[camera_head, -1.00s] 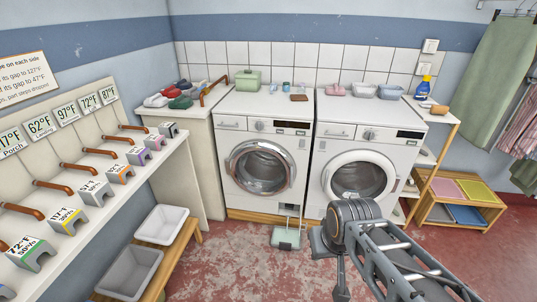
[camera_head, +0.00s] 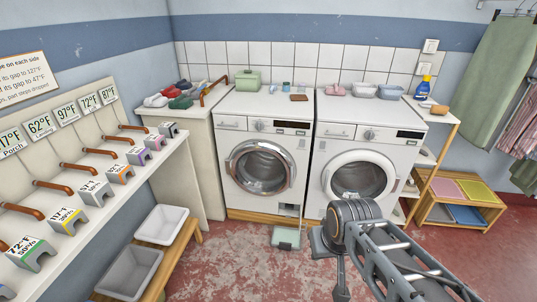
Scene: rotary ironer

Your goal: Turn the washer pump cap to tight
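The left washer (camera_head: 262,165) is white with a chrome-ringed round door, which is shut. A small dark recess (camera_head: 289,210) shows low on its right front. The pump cap is too small to tell apart there. A pale green tray (camera_head: 286,238) lies on the floor just in front of the recess. My arm comes in from the bottom right. What seems to be my gripper (camera_head: 341,291) hangs at its near end, right of the tray and apart from the washer. Its fingers are too unclear to judge.
A second white machine (camera_head: 360,168) stands close on the right. A bench with grey tubs (camera_head: 163,226) is at left. A wooden rack (camera_head: 460,205) stands at right. The red floor between is mostly clear.

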